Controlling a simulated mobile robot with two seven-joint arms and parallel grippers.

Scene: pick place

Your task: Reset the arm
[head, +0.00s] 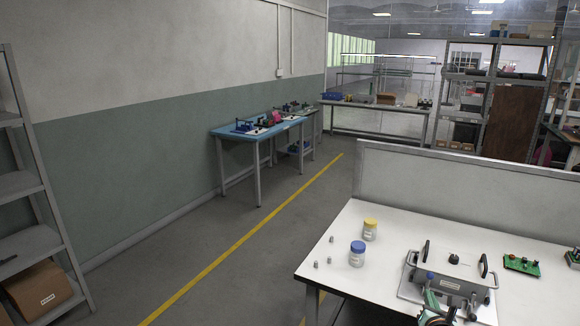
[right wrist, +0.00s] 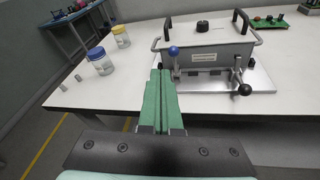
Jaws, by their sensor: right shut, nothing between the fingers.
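My right gripper (right wrist: 159,103) shows in the right wrist view with its two green fingers together and nothing between them. Its fingertips point at the front left part of a grey metal fixture (right wrist: 208,47) with black handles. In the head view part of my right gripper (head: 432,300) shows at the lower right, in front of the same fixture (head: 452,272). I cannot tell whether it touches the fixture. My left gripper is in neither view.
A white table (head: 335,262) bears a blue-lidded jar (head: 357,258), a yellow-lidded jar (head: 370,232), small grey pieces (head: 316,264) and a green circuit board (head: 521,265). A low grey partition (head: 450,190) stands behind. Shelving (head: 30,190) is at far left. The floor aisle is clear.

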